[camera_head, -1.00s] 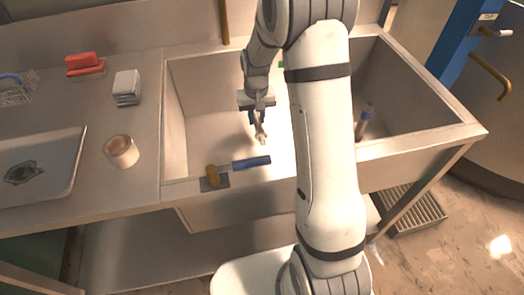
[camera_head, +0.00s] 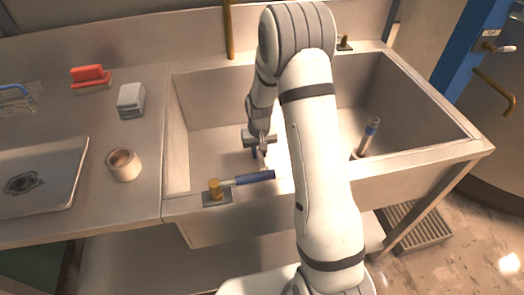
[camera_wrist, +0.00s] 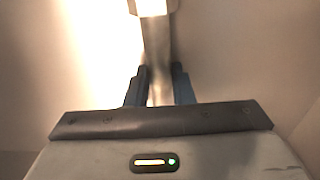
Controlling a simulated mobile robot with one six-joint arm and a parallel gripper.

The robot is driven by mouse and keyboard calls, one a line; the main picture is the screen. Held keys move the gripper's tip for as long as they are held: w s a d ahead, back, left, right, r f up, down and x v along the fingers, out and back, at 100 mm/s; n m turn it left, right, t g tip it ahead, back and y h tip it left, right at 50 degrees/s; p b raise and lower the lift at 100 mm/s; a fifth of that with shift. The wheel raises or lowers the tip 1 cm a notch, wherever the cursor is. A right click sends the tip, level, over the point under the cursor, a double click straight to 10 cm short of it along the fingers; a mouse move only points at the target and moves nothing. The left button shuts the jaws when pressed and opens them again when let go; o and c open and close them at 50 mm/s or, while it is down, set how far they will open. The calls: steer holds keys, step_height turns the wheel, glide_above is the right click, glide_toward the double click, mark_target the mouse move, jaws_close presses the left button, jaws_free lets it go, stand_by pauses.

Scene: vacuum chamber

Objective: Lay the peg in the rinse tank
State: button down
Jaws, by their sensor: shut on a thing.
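The rinse tank (camera_head: 215,95) is the large open metal basin in the middle of the head view. My gripper (camera_head: 259,150) is inside the tank's outline, over its left part near the front wall. In the wrist view my gripper (camera_wrist: 158,88) has its two dark fingers closed on the peg (camera_wrist: 156,40), a pale metallic shaft with a wider end at the top of the picture. In the head view the peg is small, mostly hidden by the gripper and pointing down. I cannot tell whether it touches the tank floor. My arm hides the middle of the tank.
A brass valve (camera_head: 214,186) with a blue handle (camera_head: 254,179) sits on the front rim, close to the gripper. A cup (camera_head: 123,164), grey block (camera_head: 131,100), red brush (camera_head: 90,75) and tray (camera_head: 45,165) lie on the left counter.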

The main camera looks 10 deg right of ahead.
steer(key=c, duration=1.3)
jaws_free()
steer(key=shift+f, duration=0.1)
steer(key=shift+o, duration=0.2)
step_height(320, 180, up, 12)
steer(key=p, duration=0.1)
steer(key=shift+s+p, duration=0.2)
steer(key=shift+p, duration=0.1)
steer(key=shift+r, duration=0.2)
step_height(320, 180, up, 9)
steer(key=p, duration=0.3)
glide_above(260, 153)
steer(key=s, duration=0.5)
steer(key=s+r+t+p, duration=0.1)
steer(key=s+r+p, duration=0.2)
steer(key=s+r, duration=0.45)
steer(key=s+r+p, duration=0.2)
steer(key=s+r, duration=0.2)
steer(key=s, duration=0.2)
steer(key=s+d+r+t+p, duration=0.1)
steer(key=s+r+p, duration=0.1)
steer(key=s+r, duration=0.2)
steer(key=s, duration=0.3)
steer(key=shift+s+d, duration=0.2)
